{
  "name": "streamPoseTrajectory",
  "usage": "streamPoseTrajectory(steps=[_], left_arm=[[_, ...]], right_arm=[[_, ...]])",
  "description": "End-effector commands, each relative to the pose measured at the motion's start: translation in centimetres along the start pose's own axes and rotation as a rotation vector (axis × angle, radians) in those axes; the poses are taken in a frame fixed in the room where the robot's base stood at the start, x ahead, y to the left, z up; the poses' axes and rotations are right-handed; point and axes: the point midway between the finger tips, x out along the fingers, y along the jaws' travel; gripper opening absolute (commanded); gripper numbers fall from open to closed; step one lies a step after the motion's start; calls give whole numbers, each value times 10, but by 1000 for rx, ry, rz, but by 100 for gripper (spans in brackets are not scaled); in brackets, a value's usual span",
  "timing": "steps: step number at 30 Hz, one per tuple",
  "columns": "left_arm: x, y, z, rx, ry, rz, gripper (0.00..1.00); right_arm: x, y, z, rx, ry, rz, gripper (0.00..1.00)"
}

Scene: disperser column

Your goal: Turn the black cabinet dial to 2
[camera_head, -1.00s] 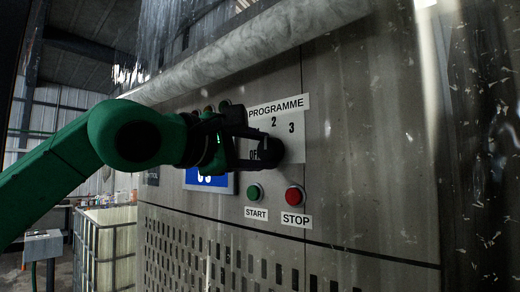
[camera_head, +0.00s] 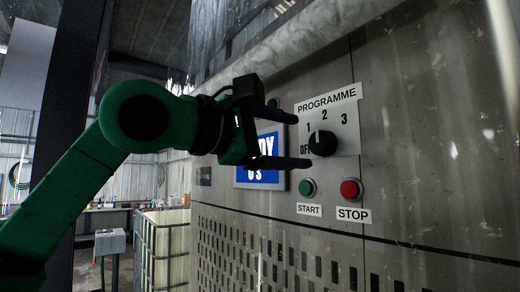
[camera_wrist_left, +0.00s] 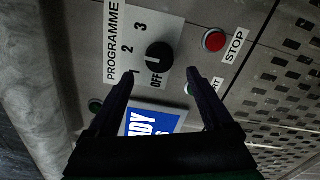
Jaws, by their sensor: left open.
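The black dial (camera_head: 322,143) is on a white PROGRAMME plate (camera_head: 345,101) marked OFF, 1, 2 and 3 on the grey cabinet. It also shows in the left wrist view (camera_wrist_left: 160,56). A pale pointer mark is on the dial, but I cannot tell exactly which number it faces. My left gripper (camera_head: 303,141) is open and empty, left of the dial. In the left wrist view its fingers (camera_wrist_left: 161,73) are spread wide, with the dial beyond the gap between their tips, apparently untouched. My right gripper is not in view.
A green START button (camera_head: 307,187) and a red STOP button (camera_head: 350,190) sit below the dial. A blue display (camera_head: 270,177) is partly behind my left gripper. A pale pipe (camera_head: 320,42) runs along the cabinet's top. A caged tank (camera_head: 165,250) stands at lower left.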

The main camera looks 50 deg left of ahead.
Motion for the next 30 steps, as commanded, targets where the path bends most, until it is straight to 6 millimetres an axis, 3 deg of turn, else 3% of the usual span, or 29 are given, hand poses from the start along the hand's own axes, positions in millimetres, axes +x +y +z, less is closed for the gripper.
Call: streamPoseTrajectory(steps=[1, 6, 10, 30], left_arm=[[-16, -5, -2, 0, 0, 6, 85], [-63, -4, -1, 1, 0, 4, 85], [-82, -2, -1, 0, 1, 1, 85], [-86, 0, 0, 1, 1, -1, 85]], right_arm=[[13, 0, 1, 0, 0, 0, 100], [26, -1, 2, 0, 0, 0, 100], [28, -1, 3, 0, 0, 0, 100], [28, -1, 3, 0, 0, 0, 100]])
